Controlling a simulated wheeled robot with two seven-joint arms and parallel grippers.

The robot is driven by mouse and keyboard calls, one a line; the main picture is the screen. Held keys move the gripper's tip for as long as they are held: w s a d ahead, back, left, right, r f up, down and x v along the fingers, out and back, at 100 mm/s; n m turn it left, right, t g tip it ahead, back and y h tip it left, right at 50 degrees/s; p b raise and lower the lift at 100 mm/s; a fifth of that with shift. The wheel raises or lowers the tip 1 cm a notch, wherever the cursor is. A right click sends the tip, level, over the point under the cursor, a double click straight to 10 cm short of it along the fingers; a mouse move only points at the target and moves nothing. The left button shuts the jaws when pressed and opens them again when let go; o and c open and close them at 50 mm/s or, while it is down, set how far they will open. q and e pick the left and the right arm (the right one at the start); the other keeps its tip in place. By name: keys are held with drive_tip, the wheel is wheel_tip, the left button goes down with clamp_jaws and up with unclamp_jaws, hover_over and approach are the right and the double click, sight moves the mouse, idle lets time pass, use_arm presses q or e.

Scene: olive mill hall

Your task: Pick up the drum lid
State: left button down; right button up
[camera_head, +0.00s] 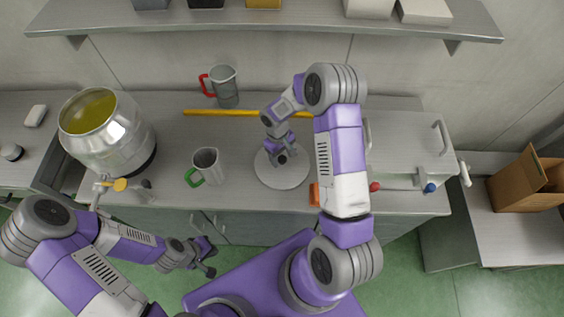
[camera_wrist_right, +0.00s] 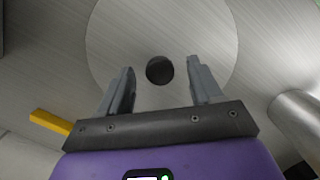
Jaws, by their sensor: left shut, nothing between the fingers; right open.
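The drum lid (camera_head: 291,181) is a round, flat, light grey metal disc lying on the metal counter. In the right wrist view the lid (camera_wrist_right: 215,40) fills the upper middle, with a round dark knob (camera_wrist_right: 160,70) near its centre. My right gripper (camera_head: 281,157) is over the lid and hides part of it in the head view. In the wrist view its fingers (camera_wrist_right: 162,75) are open, one on each side of the knob, with nothing visibly held. My left gripper (camera_head: 211,257) is shut and empty, in front of the counter and away from the lid.
A metal drum (camera_head: 125,139) with yellow-green contents stands at the left. A red-handled jug (camera_head: 224,88), a green-handled jug (camera_head: 207,166) and a yellow bar (camera_head: 215,112) are around the lid. An orange item (camera_head: 314,194) lies just right of it. A shelf (camera_head: 300,20) overhangs the back.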

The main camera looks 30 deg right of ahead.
wheel_tip(320, 180, down, 2)
drive_tip(key=shift+f, duration=0.15)
drive_tip(key=shift+s, duration=0.1)
clamp_jaws()
idle(0.3)
